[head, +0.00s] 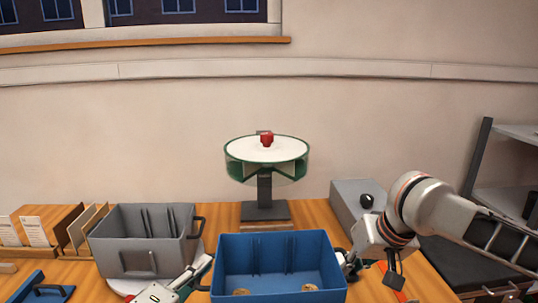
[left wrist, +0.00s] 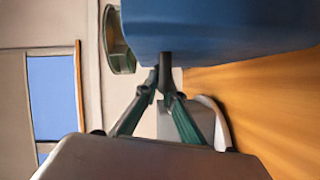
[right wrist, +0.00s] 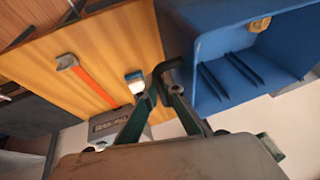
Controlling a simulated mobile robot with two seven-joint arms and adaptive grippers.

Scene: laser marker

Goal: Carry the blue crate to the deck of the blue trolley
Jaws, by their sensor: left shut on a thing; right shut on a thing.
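The blue crate (head: 278,250) is at the bottom middle of the head view, with a few small tan round pieces inside (head: 241,292). My left gripper (head: 190,280) is at the crate's left side; in the left wrist view its fingers (left wrist: 166,88) are shut on a dark handle below the blue wall (left wrist: 220,25). My right gripper (head: 350,262) is at the right side; in the right wrist view its fingers (right wrist: 162,85) are shut on the dark handle beside the crate (right wrist: 235,60). I cannot tell how far the crate is above the table. The blue trolley is not seen.
A grey crate (head: 143,240) stands left on the wooden table (head: 320,215). A round white-topped stand (head: 266,150) with a red piece is behind. A grey box (head: 352,200) is at the right back. A shelf (head: 508,190) stands far right. A red-handled tool (right wrist: 95,82) lies on the table.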

